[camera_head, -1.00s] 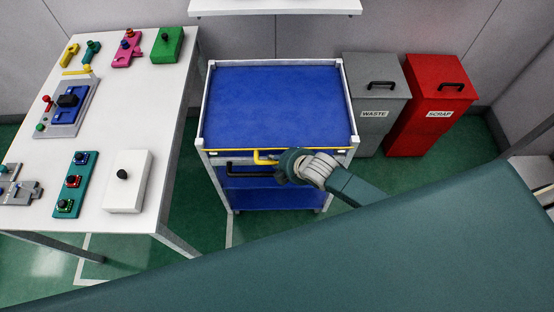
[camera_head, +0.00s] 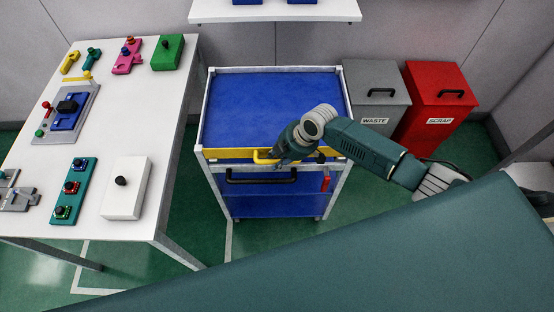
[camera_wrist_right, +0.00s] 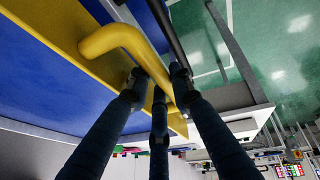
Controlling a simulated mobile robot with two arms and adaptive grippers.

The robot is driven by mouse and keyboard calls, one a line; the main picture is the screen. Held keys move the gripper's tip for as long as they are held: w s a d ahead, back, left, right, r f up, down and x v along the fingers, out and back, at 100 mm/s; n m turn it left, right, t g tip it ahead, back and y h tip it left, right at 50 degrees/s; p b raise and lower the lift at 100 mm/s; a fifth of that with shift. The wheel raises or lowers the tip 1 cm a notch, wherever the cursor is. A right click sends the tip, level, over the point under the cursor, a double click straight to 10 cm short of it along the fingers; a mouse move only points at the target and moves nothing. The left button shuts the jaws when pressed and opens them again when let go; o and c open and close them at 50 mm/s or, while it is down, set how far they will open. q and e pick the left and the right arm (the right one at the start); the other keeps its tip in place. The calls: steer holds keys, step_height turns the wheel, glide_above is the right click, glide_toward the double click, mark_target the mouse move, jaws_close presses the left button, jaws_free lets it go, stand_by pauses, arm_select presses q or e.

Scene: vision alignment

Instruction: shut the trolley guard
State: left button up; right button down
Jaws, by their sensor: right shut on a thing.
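The trolley (camera_head: 336,190) has a blue top, white posts and a lower blue shelf. Its yellow guard (camera_head: 226,154) runs along the front edge of the top, with a bent yellow handle (camera_head: 260,156) near the middle. In the right wrist view the yellow handle (camera_wrist_right: 112,36) stands out from the yellow guard panel (camera_wrist_right: 45,37). My right gripper (camera_head: 275,157) is at the handle; its fingers (camera_wrist_right: 158,92) close around the handle bar. The arm hides part of the guard's right portion. My left gripper is not in view.
A black push bar (camera_head: 250,178) sits just below the guard, with a red piece (camera_head: 325,183) at the front right. Grey (camera_head: 372,99) and red (camera_head: 436,100) bins stand right of the trolley. A white table (camera_head: 110,140) with several fixtures stands left.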

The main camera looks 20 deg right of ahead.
steer(key=shift+w+r, duration=0.1)
steer(key=c, duration=1.5)
jaws_free()
steer(key=shift+c, duration=0.2)
steer(key=v, duration=1.1)
steer(key=shift+d+r, duration=0.25)
steer(key=shift+r, duration=0.1)
